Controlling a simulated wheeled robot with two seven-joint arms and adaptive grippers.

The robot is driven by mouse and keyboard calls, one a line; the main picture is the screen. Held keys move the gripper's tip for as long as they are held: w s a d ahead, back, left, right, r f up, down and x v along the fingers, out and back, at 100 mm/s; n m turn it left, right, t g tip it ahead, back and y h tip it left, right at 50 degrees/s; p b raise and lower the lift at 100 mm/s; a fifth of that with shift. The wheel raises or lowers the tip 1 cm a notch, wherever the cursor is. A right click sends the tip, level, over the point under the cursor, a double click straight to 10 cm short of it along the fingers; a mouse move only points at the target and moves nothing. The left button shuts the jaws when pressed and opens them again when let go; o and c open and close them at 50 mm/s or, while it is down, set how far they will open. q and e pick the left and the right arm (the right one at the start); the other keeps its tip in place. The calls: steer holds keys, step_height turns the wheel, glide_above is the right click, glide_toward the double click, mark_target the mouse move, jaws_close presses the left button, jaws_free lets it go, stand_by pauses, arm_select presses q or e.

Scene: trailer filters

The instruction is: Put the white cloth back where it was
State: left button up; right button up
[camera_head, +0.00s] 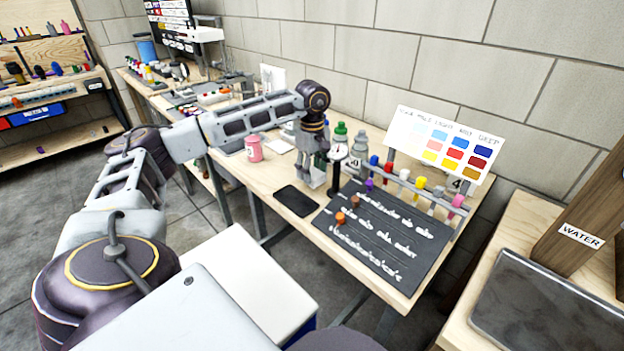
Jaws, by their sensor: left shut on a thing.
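My left arm reaches over the workbench from the left, and its gripper (311,164) points down near the wall side. It is shut on a small white thing (318,180) that shows just below the fingers and looks like the white cloth; the fingers hide most of it. A flat white piece (278,146) lies on the bench left of the gripper. My right gripper is not in view.
A pink can (253,148) stands left of the gripper, and bottles and a small dial scale (338,152) stand close to its right. A black pad (296,200) and a dark lettered board (375,232) lie nearer. A colour chart (440,150) stands behind colored bottles.

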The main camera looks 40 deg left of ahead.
mark_target(312, 173)
arm_select(q)
steer(key=shift+f, duration=0.25)
steer(key=shift+f+b, duration=0.3)
steer(key=shift+f, duration=1.2)
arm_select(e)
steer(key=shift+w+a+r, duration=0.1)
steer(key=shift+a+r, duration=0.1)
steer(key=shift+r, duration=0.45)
arm_select(q)
steer(key=shift+f, duration=0.1)
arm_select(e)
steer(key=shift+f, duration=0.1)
arm_select(q)
steer(key=o, duration=1)
